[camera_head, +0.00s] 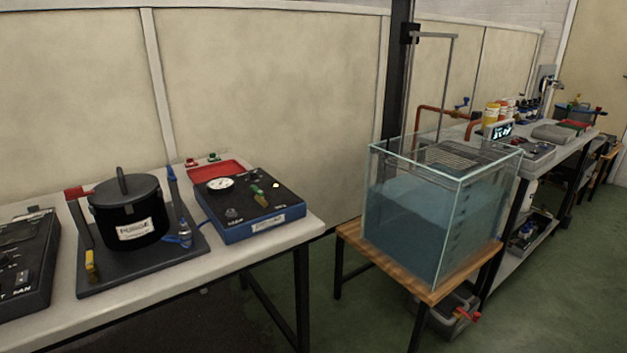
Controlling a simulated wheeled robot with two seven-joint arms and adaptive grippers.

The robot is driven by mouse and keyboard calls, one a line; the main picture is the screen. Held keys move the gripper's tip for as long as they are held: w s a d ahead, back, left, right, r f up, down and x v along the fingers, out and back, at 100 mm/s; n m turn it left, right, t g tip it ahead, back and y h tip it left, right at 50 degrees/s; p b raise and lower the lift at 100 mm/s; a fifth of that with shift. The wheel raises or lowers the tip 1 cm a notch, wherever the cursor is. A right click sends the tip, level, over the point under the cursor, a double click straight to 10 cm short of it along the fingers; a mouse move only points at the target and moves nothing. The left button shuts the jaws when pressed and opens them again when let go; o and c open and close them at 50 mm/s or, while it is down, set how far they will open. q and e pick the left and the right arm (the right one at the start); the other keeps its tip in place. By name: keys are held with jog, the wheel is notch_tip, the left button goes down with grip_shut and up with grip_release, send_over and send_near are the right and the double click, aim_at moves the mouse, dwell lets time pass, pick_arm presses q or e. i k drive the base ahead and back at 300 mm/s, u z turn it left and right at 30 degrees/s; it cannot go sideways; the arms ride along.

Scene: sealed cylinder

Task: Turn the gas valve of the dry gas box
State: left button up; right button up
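A blue box with a black top (262,226) stands on the near white table. It looks like the dry gas box, but its label is too small to read. On its top are a round white gauge (220,183), a small green and yellow valve handle (258,191) and a dark knob (232,213). I cannot tell whether the valve is open or closed.
Left of the box, a black lidded pot (128,212) stands on a dark board between upright levers. A black panel (25,262) lies at far left. A red tray (222,169) is behind the box. A glass water tank (437,215) stands on a wooden table to the right.

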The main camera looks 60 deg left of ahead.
aim_at(260, 192)
jog(key=u, duration=0.05)
jog(key=i, duration=0.75)
jog(key=u, duration=0.95)
jog(key=i, duration=0.65)
jog(key=u, duration=0.5)
